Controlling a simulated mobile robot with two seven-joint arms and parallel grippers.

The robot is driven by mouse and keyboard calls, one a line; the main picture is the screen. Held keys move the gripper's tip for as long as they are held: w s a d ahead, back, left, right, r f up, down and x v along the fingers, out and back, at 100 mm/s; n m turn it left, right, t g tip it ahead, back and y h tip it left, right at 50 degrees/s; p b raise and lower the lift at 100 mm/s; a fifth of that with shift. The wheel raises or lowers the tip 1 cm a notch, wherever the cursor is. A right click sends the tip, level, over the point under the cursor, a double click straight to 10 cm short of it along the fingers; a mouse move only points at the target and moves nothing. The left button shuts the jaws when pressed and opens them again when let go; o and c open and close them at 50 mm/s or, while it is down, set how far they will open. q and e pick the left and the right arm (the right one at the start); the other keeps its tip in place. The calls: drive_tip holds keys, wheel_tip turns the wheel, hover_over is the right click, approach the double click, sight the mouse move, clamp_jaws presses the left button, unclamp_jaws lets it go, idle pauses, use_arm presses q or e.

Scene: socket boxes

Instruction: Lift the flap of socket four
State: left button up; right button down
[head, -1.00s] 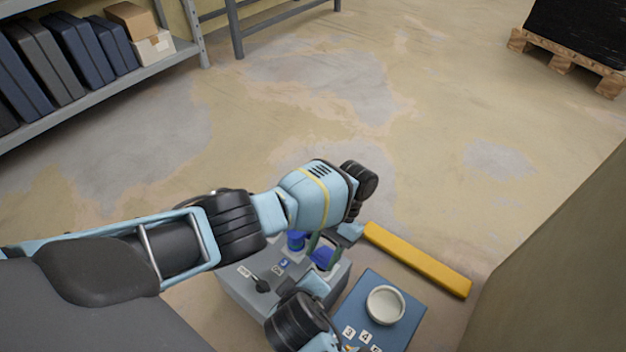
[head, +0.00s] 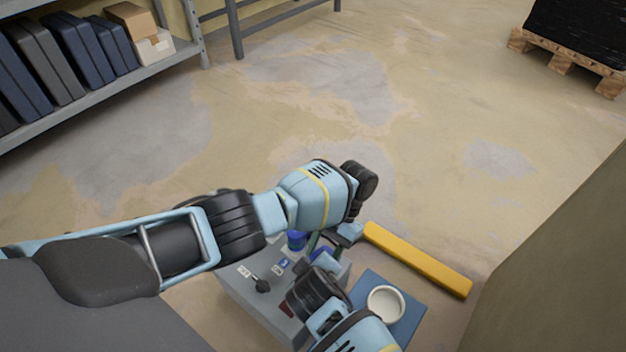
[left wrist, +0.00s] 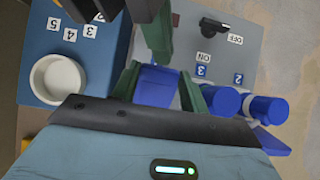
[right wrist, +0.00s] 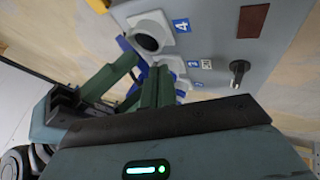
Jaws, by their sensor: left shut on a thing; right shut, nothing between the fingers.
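The grey socket box (head: 236,287) stands low in the head view, partly behind my arms. In the right wrist view socket four (right wrist: 148,36) shows a dark round opening beside its label 4 (right wrist: 181,25). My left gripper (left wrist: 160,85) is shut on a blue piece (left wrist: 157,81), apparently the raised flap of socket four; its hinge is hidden. Blue sockets (left wrist: 226,101) by labels 2 and 3 sit beside it. My right gripper (right wrist: 157,84) is shut and empty, close to the left fingers; whether they touch is unclear.
A switch handle (right wrist: 238,70) projects from the box. A blue board (left wrist: 45,85) with number tiles and a white round dish (left wrist: 58,79) lies beside it. A yellow bar (head: 418,260) lies behind the board. Open floor stretches beyond.

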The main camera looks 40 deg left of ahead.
use_arm(q)
drive_tip(key=shift+w, duration=0.1)
use_arm(e)
drive_tip(key=shift+w+d+r, duration=0.1)
drive_tip(key=shift+w+r, duration=0.25)
drive_tip(key=shift+w, duration=0.45)
use_arm(q)
drive_tip(key=o, duration=1.2)
drive_tip(key=shift+o, duration=1)
use_arm(e)
drive_tip(key=shift+f, duration=0.1)
drive_tip(key=shift+s, duration=0.1)
use_arm(q)
drive_tip(key=shift+r, duration=0.1)
drive_tip(key=v, duration=0.7)
use_arm(e)
drive_tip(key=shift+s, duration=0.1)
use_arm(q)
drive_tip(key=shift+w+r, duration=0.1)
drive_tip(key=shift+w, duration=0.05)
